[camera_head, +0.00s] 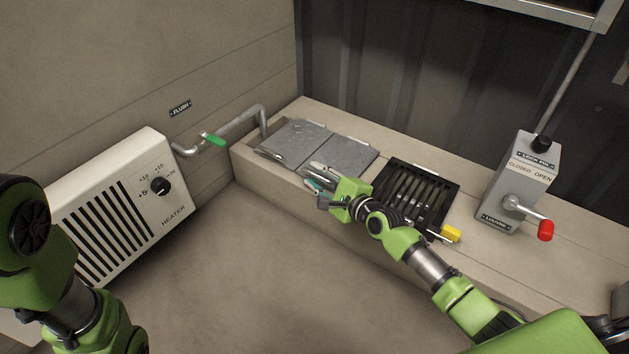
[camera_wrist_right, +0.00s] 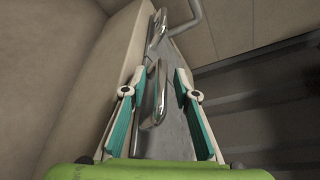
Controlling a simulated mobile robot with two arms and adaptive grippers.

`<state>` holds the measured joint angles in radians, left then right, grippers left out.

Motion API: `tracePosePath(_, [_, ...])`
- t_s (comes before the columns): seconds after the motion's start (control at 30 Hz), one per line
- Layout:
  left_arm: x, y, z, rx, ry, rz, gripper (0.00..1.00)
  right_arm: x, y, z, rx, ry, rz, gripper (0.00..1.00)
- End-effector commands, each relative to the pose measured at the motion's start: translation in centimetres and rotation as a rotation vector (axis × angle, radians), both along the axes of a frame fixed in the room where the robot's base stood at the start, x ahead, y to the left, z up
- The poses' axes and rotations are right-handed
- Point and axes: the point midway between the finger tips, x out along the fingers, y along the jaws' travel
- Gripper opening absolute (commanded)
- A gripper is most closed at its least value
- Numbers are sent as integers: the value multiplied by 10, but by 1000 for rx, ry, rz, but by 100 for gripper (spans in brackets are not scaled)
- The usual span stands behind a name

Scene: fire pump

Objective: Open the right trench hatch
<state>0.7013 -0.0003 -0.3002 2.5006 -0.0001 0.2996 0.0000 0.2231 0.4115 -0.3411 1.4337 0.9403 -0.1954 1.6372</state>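The right trench hatch (camera_head: 352,155) is a grey metal plate lying flat and closed in the ledge, beside the similar left hatch (camera_head: 292,140). Its chrome handle (camera_wrist_right: 155,98) stands at its near edge. My right gripper (camera_head: 318,187) is at that near edge, partly covering it in the head view. In the right wrist view its teal-padded fingers (camera_wrist_right: 155,84) are spread, one on each side of the handle, with gaps visible. Whether the handle lies at fingertip depth is hard to tell. My left arm shows at the left; its gripper is out of frame.
A black grate (camera_head: 418,190) with a yellow-ended lever (camera_head: 450,233) lies right of the hatches. A louvre box (camera_head: 518,180) with a red-knobbed crank (camera_head: 545,230) stands further right. A pipe with green lever (camera_head: 212,139) and a white heater (camera_head: 120,200) are left. The floor is clear.

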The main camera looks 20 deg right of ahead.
Motion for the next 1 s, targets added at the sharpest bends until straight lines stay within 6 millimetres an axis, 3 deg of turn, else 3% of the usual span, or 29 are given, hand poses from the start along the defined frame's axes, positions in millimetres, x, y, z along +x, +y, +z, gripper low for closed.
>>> tracePosePath(0.4, [0, 0, -5, 1, -1, 0, 40, 8, 3, -1, 0, 0, 0, 28])
tracePosePath(0.5, [0, 0, -5, 1, -1, 0, 40, 8, 3, -1, 0, 0, 0, 2])
tracePosePath(0.53, [0, 0, -5, 1, -1, 0, 40, 8, 3, -1, 0, 0, 0, 0])
tracePosePath(0.77, [0, 0, -4, 1, 0, 0, 40, 8, 3, 0, 2, 1, 0, 0])
tracePosePath(1.0, [0, 0, 13, 1, 1, -1, 40, 10, 1, 18, 42, 31, 0, 0])
